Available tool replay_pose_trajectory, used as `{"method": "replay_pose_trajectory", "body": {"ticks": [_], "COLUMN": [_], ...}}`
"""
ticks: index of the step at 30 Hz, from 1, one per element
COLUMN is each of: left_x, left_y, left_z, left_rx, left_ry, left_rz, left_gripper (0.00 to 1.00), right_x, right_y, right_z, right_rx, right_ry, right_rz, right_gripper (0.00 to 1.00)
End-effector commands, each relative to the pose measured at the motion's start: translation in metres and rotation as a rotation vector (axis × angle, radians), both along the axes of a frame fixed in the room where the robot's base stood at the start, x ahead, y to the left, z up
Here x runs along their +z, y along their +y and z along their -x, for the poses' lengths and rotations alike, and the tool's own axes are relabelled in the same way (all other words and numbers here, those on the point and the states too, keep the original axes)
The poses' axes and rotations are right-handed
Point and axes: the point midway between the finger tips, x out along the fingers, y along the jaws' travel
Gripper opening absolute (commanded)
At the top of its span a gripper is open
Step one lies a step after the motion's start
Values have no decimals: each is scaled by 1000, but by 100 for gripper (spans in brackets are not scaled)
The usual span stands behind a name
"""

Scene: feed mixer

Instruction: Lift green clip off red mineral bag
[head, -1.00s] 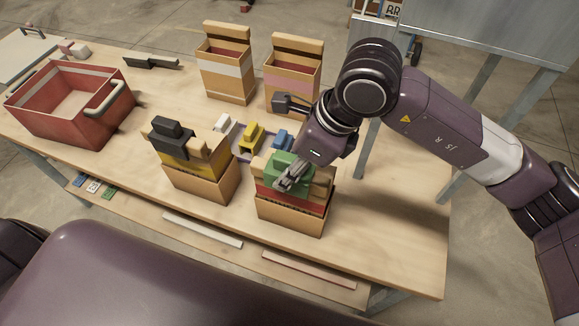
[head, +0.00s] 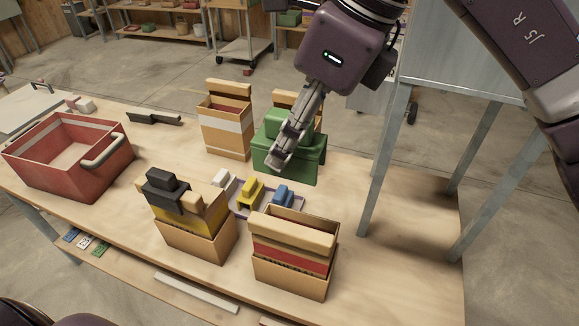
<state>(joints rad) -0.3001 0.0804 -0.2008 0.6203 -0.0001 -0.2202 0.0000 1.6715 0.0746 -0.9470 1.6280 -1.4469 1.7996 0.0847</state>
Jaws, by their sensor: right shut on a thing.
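The green clip (head: 300,162) is held in the air by my right gripper (head: 280,158), which is shut on it. The clip looks large and near the camera, and it hides part of the bag with the pink band behind it. The red mineral bag (head: 292,262), a tan bag with a red band, stands upright at the front of the table. Its top is bare, and the clip is apart from it, above and behind it in the picture. My left gripper is not in view.
A bag with a black clip (head: 170,190) stands left of the red bag. A tray (head: 240,210) with white, yellow and blue clips lies behind. A red bin (head: 60,165) is at left, a white-banded bag (head: 226,125) at back. A metal stand (head: 375,160) rises at right.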

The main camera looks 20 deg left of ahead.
Motion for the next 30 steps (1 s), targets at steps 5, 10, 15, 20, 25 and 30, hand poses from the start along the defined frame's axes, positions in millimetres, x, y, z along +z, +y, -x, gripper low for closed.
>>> {"method": "replay_pose_trajectory", "body": {"ticks": [5, 10, 15, 20, 25, 30], "left_x": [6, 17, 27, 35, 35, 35], "left_y": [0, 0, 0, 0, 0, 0], "left_z": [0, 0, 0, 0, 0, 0], "left_rx": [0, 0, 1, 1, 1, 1], "left_ry": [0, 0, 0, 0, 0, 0], "left_rz": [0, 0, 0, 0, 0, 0], "left_gripper": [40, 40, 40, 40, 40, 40], "right_x": [17, 32, 45, 57, 58, 57], "right_y": [0, 0, 0, 0, 0, 0], "right_z": [0, 0, 0, 0, 0, 0], "right_rx": [0, 0, 0, -1, 0, 0], "right_ry": [0, 0, 0, 0, 1, 1], "right_rz": [0, 0, 0, -1, 0, 0], "right_gripper": [19, 19, 19, 19, 19, 19]}}
